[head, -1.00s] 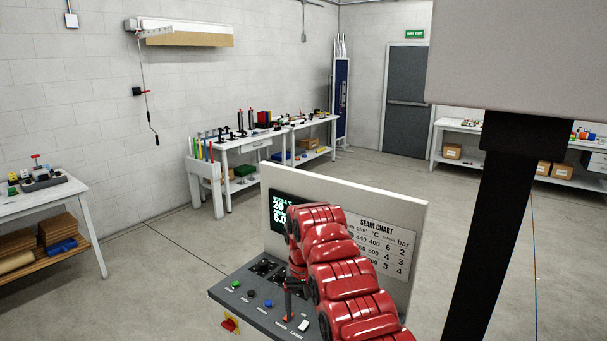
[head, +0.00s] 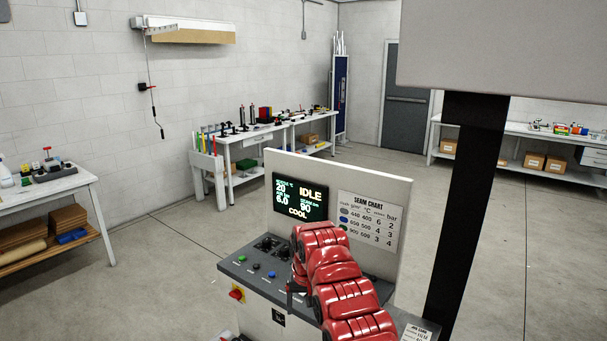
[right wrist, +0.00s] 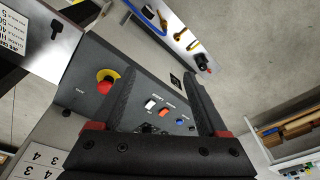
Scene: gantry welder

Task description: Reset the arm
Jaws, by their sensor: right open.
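My red right arm (head: 335,270) reaches over the dark control console (head: 243,262). My right gripper (head: 292,292) hangs at its far end, small and partly hidden by the arm. In the right wrist view the right gripper (right wrist: 163,76) is open and empty. Its two black fingers point at the console face, where a white switch (right wrist: 151,104), an orange switch (right wrist: 165,113) and a blue button (right wrist: 181,122) lie between them. My left gripper is not in view.
A seam chart (head: 369,222) is on the upright panel. A black post (head: 466,200) stands at right. White workbenches (head: 260,135) line the wall; the floor between is clear.

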